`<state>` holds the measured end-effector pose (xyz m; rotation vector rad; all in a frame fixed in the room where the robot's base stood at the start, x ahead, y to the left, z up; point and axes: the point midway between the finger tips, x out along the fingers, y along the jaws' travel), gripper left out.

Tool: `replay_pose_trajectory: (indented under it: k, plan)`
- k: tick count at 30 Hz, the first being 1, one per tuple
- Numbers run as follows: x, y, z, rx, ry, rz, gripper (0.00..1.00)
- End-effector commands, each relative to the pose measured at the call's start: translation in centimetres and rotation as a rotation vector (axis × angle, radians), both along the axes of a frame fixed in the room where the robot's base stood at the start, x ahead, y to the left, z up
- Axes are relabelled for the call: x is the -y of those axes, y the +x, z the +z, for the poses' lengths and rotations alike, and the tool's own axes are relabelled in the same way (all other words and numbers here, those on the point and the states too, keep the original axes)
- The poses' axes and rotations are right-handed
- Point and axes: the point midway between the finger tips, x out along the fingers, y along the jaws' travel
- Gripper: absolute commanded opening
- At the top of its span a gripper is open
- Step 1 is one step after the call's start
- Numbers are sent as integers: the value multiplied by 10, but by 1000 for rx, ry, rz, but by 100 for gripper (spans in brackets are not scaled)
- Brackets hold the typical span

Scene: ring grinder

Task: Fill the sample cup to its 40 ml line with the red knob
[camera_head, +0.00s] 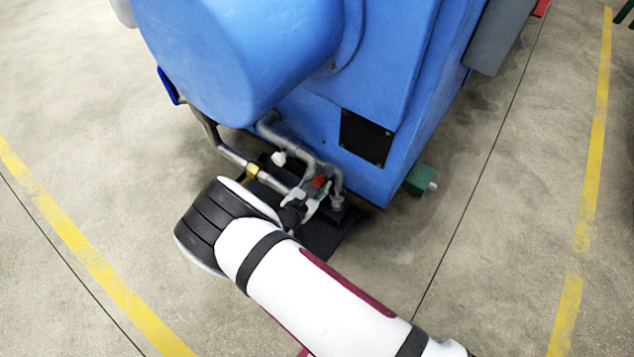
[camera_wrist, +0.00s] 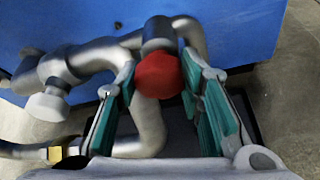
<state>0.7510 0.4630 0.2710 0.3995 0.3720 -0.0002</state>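The red knob (camera_wrist: 158,72) is round and sits on a grey pipe fitting. In the wrist view it lies between the tips of my gripper's (camera_wrist: 158,78) two fingers, which have green pads. The fingers stand apart, one on each side of the knob; I cannot tell whether either pad touches it. In the head view the red knob (camera_head: 319,182) shows just beyond the fingertips of my gripper (camera_head: 310,195), low by the blue machine (camera_head: 375,85). I cannot make out the sample cup or its 40 ml line in either view.
Grey pipes (camera_wrist: 88,58) run close around the knob, with a white-grey round handle (camera_wrist: 47,105) at the left. A dark base plate (camera_head: 325,238) lies under the pipes. A green block (camera_head: 418,180) sits at the machine's foot. Open concrete floor (camera_head: 480,230) is at the right.

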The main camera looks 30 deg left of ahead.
Motion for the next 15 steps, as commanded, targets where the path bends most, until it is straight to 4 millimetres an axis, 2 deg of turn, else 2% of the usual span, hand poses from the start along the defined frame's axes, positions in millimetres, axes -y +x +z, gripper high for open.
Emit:
replay_pose_trajectory:
  k: [1,3,15]
  plan:
    - [0,0,0,0,0,0,16]
    - [0,0,0,0,0,0,6]
    - [0,0,-1,-7,-73,-1,6]
